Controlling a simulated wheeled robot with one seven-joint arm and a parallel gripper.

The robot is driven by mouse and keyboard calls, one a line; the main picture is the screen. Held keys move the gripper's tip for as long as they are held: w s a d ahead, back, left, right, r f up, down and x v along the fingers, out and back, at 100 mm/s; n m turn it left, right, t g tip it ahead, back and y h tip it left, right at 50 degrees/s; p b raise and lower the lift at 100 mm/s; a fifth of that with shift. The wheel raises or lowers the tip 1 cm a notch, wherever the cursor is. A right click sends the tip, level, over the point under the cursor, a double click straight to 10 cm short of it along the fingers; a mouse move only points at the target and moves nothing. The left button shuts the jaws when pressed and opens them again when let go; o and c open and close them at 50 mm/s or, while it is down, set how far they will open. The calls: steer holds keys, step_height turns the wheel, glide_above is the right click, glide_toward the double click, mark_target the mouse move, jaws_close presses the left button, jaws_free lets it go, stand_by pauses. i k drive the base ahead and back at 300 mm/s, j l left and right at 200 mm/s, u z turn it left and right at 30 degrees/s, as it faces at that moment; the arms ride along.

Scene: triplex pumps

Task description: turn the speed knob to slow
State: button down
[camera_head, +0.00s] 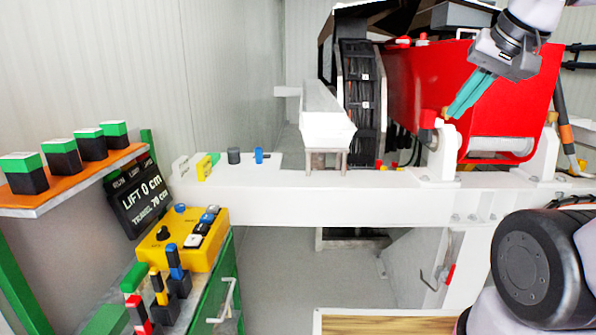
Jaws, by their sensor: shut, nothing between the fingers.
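A yellow control box (203,262) stands at the lower left on a green cabinet. A round black knob (163,233) sits on its top face, near the left edge. It looks like the speed knob, but I can read no label or pointer on it. Blue, white and black buttons sit to the right of the knob. My gripper (452,112) is at the upper right, with its teal fingers shut and pointing down-left. It is empty and far from the knob, in front of the red machine. Whether its tips touch anything there I cannot tell.
Several upright levers (174,262) stand just in front of the box. A black display (140,195) reads "LIFT 0 cm". An orange shelf (110,165) bears several green-topped blocks. A white beam (300,205) crosses the middle, with the red machine (400,90) behind it.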

mark_target(180, 207)
steer(key=u, duration=1.4)
